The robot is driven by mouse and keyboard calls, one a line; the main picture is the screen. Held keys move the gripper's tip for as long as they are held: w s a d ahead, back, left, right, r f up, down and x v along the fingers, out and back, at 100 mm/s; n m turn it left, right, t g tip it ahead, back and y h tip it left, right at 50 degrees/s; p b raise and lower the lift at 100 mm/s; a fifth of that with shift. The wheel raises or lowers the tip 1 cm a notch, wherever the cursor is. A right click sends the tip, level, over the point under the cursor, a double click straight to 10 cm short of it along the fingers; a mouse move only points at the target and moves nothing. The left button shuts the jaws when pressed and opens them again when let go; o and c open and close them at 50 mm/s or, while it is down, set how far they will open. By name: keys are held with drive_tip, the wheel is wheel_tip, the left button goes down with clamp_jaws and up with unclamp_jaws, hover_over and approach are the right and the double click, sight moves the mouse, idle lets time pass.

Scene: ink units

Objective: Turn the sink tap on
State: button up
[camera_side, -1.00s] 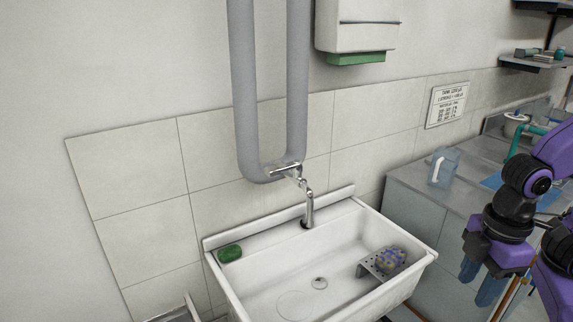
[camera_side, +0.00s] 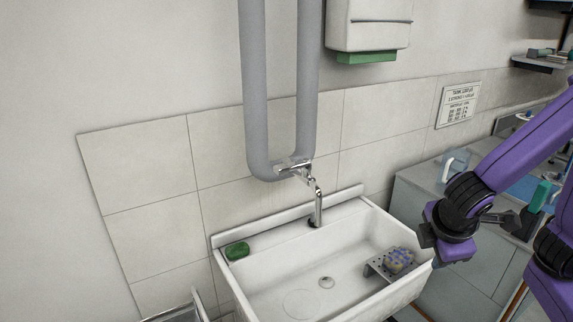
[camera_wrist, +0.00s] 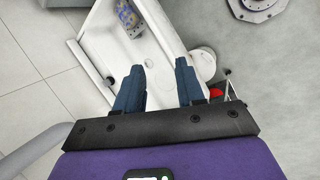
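A chrome lever-like fitting (camera_side: 293,166) sits above the spout, at the bottom of the grey pipe loop. No water shows from the spout. My gripper (camera_side: 432,250) is right of the sink, by its right rim, apart from the tap; its fingers are hard to make out there. In the wrist view, my gripper (camera_wrist: 158,82) has two dark blue fingers spread apart with nothing between them. They point over the sink (camera_wrist: 150,52). The tap cannot be told clearly in that view.
A green soap bar (camera_side: 237,250) lies on the sink's back left. A bumpy blue-yellow sponge (camera_side: 399,260) sits on a perforated tray at the right. A dispenser (camera_side: 368,25) hangs above. A counter with a clear jug (camera_side: 454,165) stands right. Space above the basin is free.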

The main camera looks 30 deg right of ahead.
drive_tip(key=w+a+r+t+h, duration=0.1)
drive_tip(key=w+a+t+h, duration=0.2)
drive_tip(key=w, duration=0.4)
drive_tip(key=n+t, duration=0.1)
drive_tip(key=t, duration=0.9)
approach(285, 165)
drive_tip(key=shift+y, duration=0.3)
drive_tip(key=x, duration=1.1)
drive_tip(key=shift+w+d+f, duration=0.1)
drive_tip(key=shift+d+f, duration=0.1)
drive_tip(key=shift+d, duration=0.1)
clamp_jaws()
